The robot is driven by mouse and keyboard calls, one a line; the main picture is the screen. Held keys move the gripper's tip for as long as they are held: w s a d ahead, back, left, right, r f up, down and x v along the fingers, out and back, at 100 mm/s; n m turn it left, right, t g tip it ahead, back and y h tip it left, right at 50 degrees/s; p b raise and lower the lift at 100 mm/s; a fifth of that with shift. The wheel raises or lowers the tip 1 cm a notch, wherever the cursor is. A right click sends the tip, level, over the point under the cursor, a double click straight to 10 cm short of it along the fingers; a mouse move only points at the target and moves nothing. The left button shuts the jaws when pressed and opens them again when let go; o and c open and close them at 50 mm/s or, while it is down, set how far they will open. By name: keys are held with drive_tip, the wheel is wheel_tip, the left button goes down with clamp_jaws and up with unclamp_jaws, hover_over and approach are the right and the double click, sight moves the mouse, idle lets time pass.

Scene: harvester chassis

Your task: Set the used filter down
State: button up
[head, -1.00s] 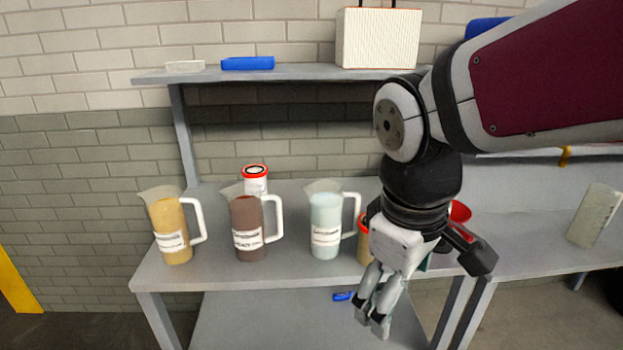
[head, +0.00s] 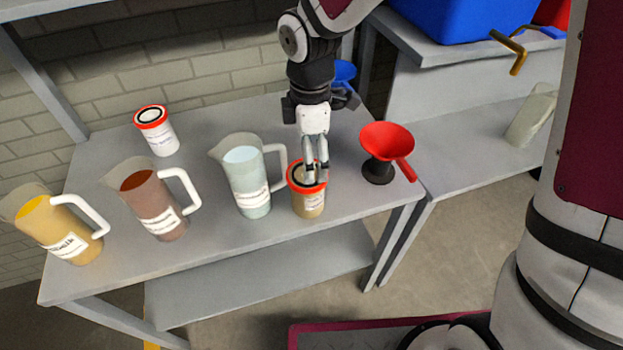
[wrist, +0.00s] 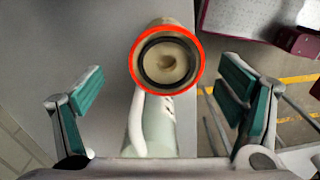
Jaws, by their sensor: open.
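The used filter (head: 308,204), a tan canister with a red rim and a label, stands upright near the front edge of the grey bench (head: 250,250). In the wrist view its red-rimmed end (wrist: 167,33) faces the camera, with a dark ring and tan centre. My gripper (head: 315,176) is over its top; the fingers overlap the rim in the head view. In the wrist view the open fingers are on either side, with visible gaps and nothing gripped. Whether a fingertip touches the rim cannot be told. A cleaner white filter (head: 162,139) with a red rim stands farther back.
A pale-liquid jug (head: 248,185) stands just left of the used filter, its handle close to my fingers. A brown jug (head: 160,210) and yellow jug (head: 70,235) stand farther left. A red funnel (head: 387,142) is close on the right. Bench room is clear behind the jugs.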

sight(307, 189)
wheel_tip(307, 189, down, 6)
drive_tip(key=shift+r, duration=0.1)
drive_tip(key=f, duration=0.2)
drive_tip(key=s+f, duration=0.1)
drive_tip(key=f, duration=0.1)
drive_tip(key=shift+a, duration=0.35)
drive_tip(key=shift+f, duration=0.65)
drive_tip(key=shift+c, duration=0.4)
drive_tip(key=shift+w, duration=0.1)
drive_tip(key=c, duration=1.9)
drive_tip(key=shift+r, duration=0.2)
